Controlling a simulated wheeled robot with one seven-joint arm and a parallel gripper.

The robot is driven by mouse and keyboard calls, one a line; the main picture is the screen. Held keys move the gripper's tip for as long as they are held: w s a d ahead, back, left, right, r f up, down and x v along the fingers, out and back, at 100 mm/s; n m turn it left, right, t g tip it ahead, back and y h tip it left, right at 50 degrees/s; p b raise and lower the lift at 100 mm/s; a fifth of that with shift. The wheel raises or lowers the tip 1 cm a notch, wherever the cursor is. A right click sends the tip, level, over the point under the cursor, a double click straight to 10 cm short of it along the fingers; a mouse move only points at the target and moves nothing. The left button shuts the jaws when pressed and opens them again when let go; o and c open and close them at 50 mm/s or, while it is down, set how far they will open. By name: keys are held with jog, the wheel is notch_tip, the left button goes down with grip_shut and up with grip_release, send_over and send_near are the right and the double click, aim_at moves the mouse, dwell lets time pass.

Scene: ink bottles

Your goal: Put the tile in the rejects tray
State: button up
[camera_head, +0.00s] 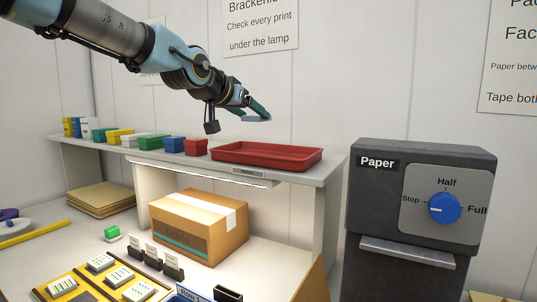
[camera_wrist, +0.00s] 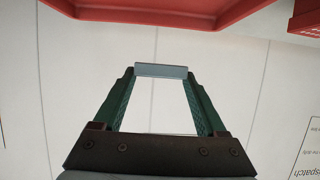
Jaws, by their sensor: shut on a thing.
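A thin grey tile (camera_wrist: 161,71) is held between the tips of the green fingers of my gripper (camera_wrist: 161,76) in the wrist view. The tray is shallow and looks empty. Its name is not legible on the small label on the shelf edge. Red rims show at the top of the wrist view, one nearly across the middle (camera_wrist: 160,13). The tile is apart from the tray.
Several coloured boxes stand on the shelf (camera_head: 335,163) left of the tray, the nearest a red box (camera_head: 196,147). A cardboard box (camera_head: 200,225) is on the bench below. A dark paper machine (camera_head: 372,205) with a blue dial stands at right. The air above the tray is clear.

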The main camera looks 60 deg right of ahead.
notch_tip(320, 180, down, 9)
jog(key=shift+f+p, duration=0.2)
jog(key=shift+p, duration=0.7)
jog(key=shift+f, duration=0.1)
jog(key=o, duration=1.4)
jog(key=v, duration=1.2)
